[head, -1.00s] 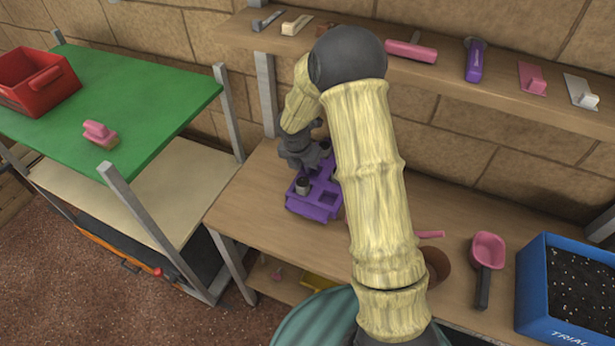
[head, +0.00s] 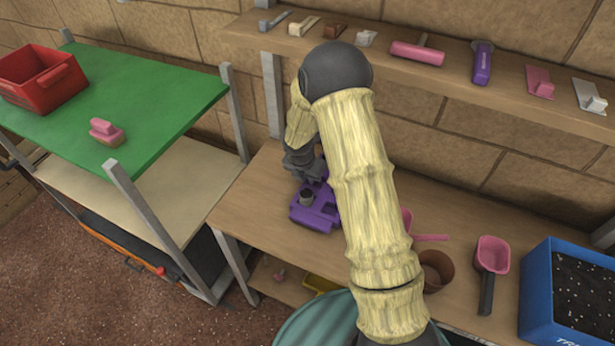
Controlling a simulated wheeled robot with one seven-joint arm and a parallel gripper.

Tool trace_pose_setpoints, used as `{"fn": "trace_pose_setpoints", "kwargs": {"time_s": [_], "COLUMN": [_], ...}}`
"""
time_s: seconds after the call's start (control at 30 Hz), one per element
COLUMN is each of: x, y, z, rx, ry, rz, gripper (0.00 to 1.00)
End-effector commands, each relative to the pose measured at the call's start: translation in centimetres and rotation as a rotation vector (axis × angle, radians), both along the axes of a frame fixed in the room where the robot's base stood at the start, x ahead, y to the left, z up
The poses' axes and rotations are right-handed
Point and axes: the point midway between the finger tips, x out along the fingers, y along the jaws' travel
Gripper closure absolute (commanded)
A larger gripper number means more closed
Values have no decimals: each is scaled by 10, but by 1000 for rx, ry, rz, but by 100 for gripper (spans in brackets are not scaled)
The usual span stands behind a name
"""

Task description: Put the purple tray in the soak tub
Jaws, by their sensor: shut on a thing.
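The purple tray (head: 312,218) is on the wooden bench in the middle of the head view, near the bench's left end. Its right part is hidden behind my arm. A small dark plug pot (head: 306,197) stands in one of its sockets. My gripper (head: 308,177) points down at the tray's far side and is shut on the tray; the fingertips are mostly hidden. I cannot tell whether the tray is lifted off the bench. A red tub (head: 42,80) stands on the green table at the far left; I cannot tell if it is the soak tub.
A pink-handled brush (head: 106,132) lies on the green table (head: 150,105). A brown pot (head: 436,271), a pink scoop (head: 492,256) and a blue soil box (head: 575,290) stand right of my arm. A shelf (head: 420,75) with several hand tools runs above the bench.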

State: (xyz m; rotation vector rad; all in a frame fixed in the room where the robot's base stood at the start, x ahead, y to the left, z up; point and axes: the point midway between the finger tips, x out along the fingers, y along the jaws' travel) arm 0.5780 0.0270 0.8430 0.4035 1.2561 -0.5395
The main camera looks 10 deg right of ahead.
Motion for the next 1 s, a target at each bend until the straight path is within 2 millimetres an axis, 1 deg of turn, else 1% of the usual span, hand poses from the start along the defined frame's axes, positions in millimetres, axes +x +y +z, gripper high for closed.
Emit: {"fn": "trace_pose_setpoints", "kwargs": {"time_s": [0.03, 0.07, 0.1, 0.17, 0.43, 0.57, 0.67, 0.77, 1.0], "x": [0, 0, 0, 0, 0, 0, -2, -5, -16], "y": [0, 0, 0, 0, 1, 1, 3, 6, 13], "z": [-2, -2, -2, -2, -1, 4, 14, 30, 76], "rx": [0, 0, 0, 0, 0, 1, 1, 1, 1], "ry": [0, 0, 0, 0, 0, 0, -3, -5, -4], "rz": [1, 1, 1, 1, 1, 1, 1, 1, 0], "gripper": [100, 84, 77, 65, 65, 65, 65, 65, 65]}}
